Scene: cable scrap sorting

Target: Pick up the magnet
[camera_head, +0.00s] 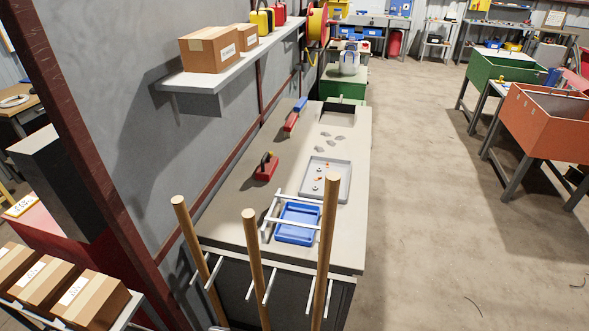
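A red block with a dark handle on top (266,168), which looks like the magnet, stands on the left side of the grey workbench (235,200), near the wall. It stands apart from the trays, and nothing is holding it. Neither of my grippers shows in the head view.
A grey tray (344,185) holds small orange and dark bits. A blue tray (297,238) sits among white bars at the near end. Upright wooden poles (330,240) rise in front. A shelf with boxes (210,48) hangs above left. Open floor (440,220) lies right.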

